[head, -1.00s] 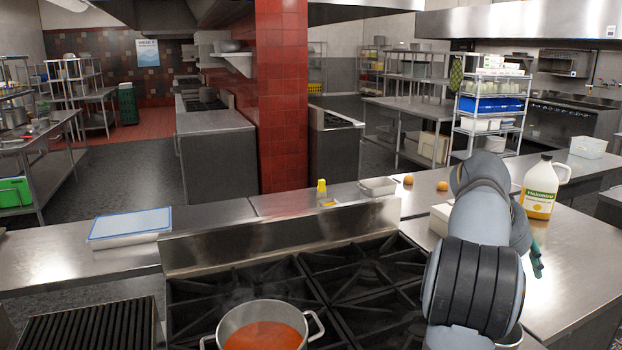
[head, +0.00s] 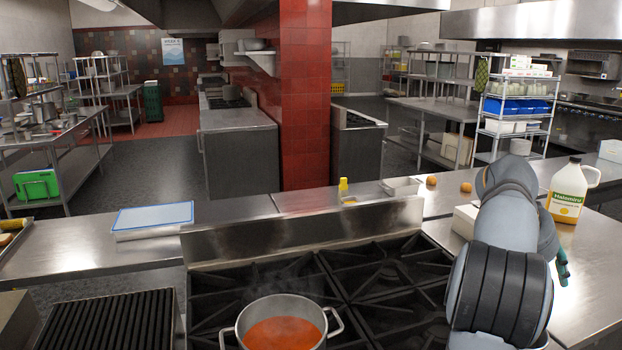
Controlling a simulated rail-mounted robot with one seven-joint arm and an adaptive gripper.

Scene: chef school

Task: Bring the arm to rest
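My arm (head: 503,270) stands at the right of the head view, raised and bent beside the stove. A small teal part (head: 562,268), perhaps my gripper, pokes out behind the arm above the right counter. The arm hides most of it, so its fingers and anything in them cannot be made out.
A steaming pot of orange-red soup (head: 283,322) sits on the black stove grates (head: 380,270), left of my arm. A jug (head: 568,190), two round orange-brown items and a small metal pan (head: 401,187) stand on the counter behind. A blue-edged white board (head: 153,218) lies at left.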

